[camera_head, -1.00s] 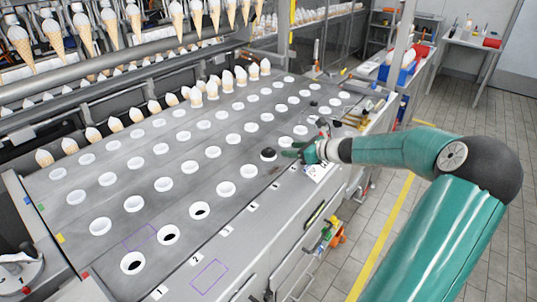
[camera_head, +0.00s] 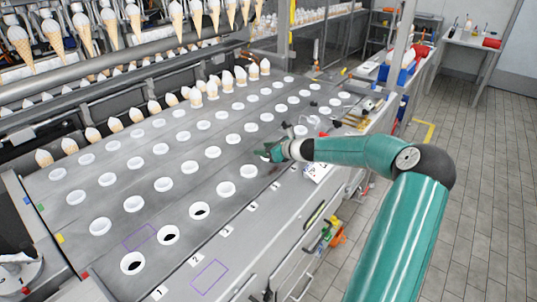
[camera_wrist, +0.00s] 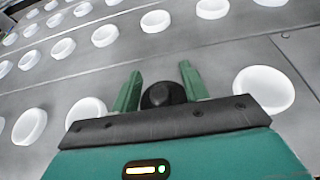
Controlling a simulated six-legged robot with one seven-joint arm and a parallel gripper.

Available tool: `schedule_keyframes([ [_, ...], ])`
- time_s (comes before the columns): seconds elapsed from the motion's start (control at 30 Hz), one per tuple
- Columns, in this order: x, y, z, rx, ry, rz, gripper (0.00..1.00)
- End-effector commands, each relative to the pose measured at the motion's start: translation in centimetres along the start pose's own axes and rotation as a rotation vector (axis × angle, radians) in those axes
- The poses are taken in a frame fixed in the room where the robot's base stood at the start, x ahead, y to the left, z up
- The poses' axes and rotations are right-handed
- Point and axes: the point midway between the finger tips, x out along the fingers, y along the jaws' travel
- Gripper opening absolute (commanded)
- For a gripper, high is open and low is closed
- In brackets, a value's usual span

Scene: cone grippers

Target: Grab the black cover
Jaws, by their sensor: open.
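The black cover (camera_wrist: 163,95) is a round, dark knob-like piece on the grey plate. In the wrist view it sits between the two green fingers of my gripper (camera_wrist: 160,70), with its lower part hidden by the gripper's front edge. The fingers are open, and small gaps show on both sides of the cover. In the head view my gripper (camera_head: 268,152) is low over the right part of the plate, and it hides the cover there.
The grey plate (camera_head: 130,188) has rows of white-rimmed holes, several of them close around my gripper. Ice cream cones (camera_head: 222,80) stand in the back rows, and more hang above. Numbered labels (camera_head: 197,258) line the front edge. Tools (camera_head: 372,104) lie at the plate's right end.

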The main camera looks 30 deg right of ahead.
Motion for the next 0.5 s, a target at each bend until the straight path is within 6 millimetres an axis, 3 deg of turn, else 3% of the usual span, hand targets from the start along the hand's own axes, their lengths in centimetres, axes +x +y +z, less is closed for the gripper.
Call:
schedule_keyframes([
  [0.23, 0.21, -0.02, 0.03, -0.001, 0.000, -0.001, 0.45],
  [0.43, 0.19, -0.02, -0.01, -0.001, 0.001, 0.000, 0.05],
  [0.5, 0.19, -0.01, -0.04, -0.001, 0.001, 0.000, 0.00],
])
